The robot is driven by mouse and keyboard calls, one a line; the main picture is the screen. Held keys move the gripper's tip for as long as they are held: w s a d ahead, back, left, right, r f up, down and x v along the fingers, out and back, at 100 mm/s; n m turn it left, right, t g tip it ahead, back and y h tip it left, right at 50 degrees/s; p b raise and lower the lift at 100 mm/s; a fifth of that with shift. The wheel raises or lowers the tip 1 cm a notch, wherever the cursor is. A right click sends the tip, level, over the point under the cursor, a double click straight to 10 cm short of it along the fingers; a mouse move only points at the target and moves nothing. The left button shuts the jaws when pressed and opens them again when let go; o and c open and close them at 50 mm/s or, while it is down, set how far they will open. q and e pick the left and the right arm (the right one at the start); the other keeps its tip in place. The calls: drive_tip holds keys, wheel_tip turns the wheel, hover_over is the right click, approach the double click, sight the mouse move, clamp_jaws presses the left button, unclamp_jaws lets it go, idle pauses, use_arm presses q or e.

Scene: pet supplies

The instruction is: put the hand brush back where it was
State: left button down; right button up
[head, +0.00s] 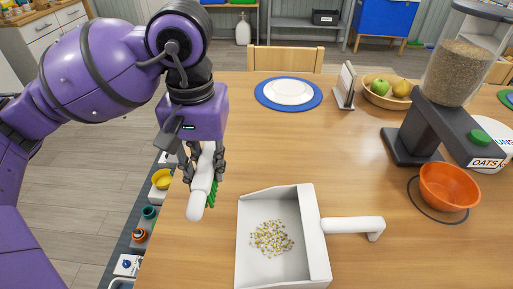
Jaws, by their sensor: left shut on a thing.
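My left gripper (203,165) is shut on the hand brush (200,192), which has a white handle and green bristles. The gripper holds it over the left edge of the wooden table, left of the dustpan. The brush's handle end points toward the front; the gripper's fingers and wrist hide its far part. I cannot tell whether the brush touches the table. A white dustpan (318,235) lies on the table with a pile of small yellow and white bits (271,238) in its pan. Its handle points right. My right gripper is not in view.
An orange bowl (448,186) stands under a dispenser (416,125) labelled oats at the right. A plate (289,91) on a blue mat, a stand (345,86) and a fruit bowl (386,98) are at the back. The table's middle (300,145) is clear.

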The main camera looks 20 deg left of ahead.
use_arm(q)
drive_tip(key=w, duration=0.1)
drive_tip(key=w+a+f, duration=0.2)
drive_tip(key=w, duration=0.1)
drive_tip(key=w+a+f, duration=0.1)
drive_tip(key=f, duration=0.1)
drive_tip(key=w+f, duration=0.2)
drive_tip(key=w+a+f, duration=0.1)
drive_tip(key=w+f, duration=0.1)
drive_tip(key=shift+a+p, duration=0.35)
drive_tip(key=shift+p, duration=0.05)
drive_tip(key=shift+w+a+f, duration=0.1)
drive_tip(key=shift+w+f, duration=0.05)
drive_tip(key=shift+f, duration=0.75)
drive_tip(key=shift+w+a+f, duration=0.1)
drive_tip(key=shift+f, duration=0.8)
drive_tip(key=shift+f, duration=0.25)
drive_tip(key=c, duration=1.5)
unclamp_jaws()
drive_tip(key=shift+r, duration=0.15)
wheel_tip(320, 180, up, 12)
drive_tip(key=shift+d+r, duration=0.1)
drive_tip(key=shift+r, duration=0.05)
